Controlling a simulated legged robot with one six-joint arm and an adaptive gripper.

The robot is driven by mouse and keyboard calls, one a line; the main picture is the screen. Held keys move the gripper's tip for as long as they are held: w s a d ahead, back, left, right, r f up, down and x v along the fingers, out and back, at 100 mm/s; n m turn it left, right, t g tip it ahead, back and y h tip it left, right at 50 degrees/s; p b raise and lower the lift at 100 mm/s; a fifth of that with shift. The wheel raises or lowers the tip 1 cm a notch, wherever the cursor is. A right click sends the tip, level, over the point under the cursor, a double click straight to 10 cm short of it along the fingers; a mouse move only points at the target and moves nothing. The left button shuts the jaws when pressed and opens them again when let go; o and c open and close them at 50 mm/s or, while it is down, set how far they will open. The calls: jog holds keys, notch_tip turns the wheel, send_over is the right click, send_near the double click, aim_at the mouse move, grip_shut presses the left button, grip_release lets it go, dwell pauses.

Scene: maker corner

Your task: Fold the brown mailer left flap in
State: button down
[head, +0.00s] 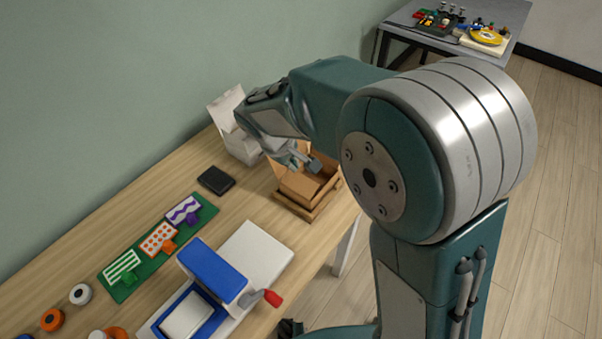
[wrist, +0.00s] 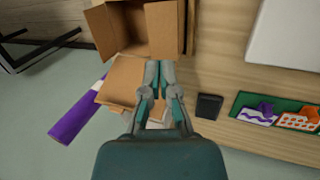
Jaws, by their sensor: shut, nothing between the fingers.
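The brown mailer (head: 296,208) is an open cardboard box at the far end of the workbench, partly covered by my arm in the head view. In the wrist view the mailer (wrist: 127,37) shows its open inside at the top, with upright side walls or flaps left and right. A wide brown panel (wrist: 120,78) spreads out from its near side. I cannot tell for sure which panel is the left flap. My gripper (wrist: 160,66) is shut and empty, its tips close to the mailer's near edge; contact is unclear. The gripper (head: 306,163) also shows over the mailer in the head view.
A white open box (head: 240,146) stands beside the mailer, near the wall. A black block (head: 216,180), a green stencil board (head: 125,287) and a blue-white press (head: 213,270) lie along the bench.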

aim_at(304, 176)
jog(key=shift+n+t, duration=0.3)
jog(key=shift+t, duration=0.5)
jog(key=x, duration=0.4)
jog(key=a+x, duration=0.1)
jog(key=x, duration=0.3)
jog(key=w+x, duration=0.1)
jog(key=x, duration=0.2)
jog(key=shift+w+f, duration=0.25)
jog(key=shift+f, duration=0.1)
jog(key=shift+w+d+f+g+y, duration=0.15)
jog(key=shift+w+f+g+y, duration=0.1)
jog(key=shift+g+y, duration=0.25)
jog(key=shift+w+d+f+g+y, duration=0.2)
jog(key=shift+g+y, duration=0.2)
jog(key=shift+g, duration=0.2)
jog(key=shift+w+d+f, duration=0.1)
jog(key=shift+w+f, duration=0.1)
jog(key=shift+f, duration=0.3)
jog(key=shift+r, duration=0.1)
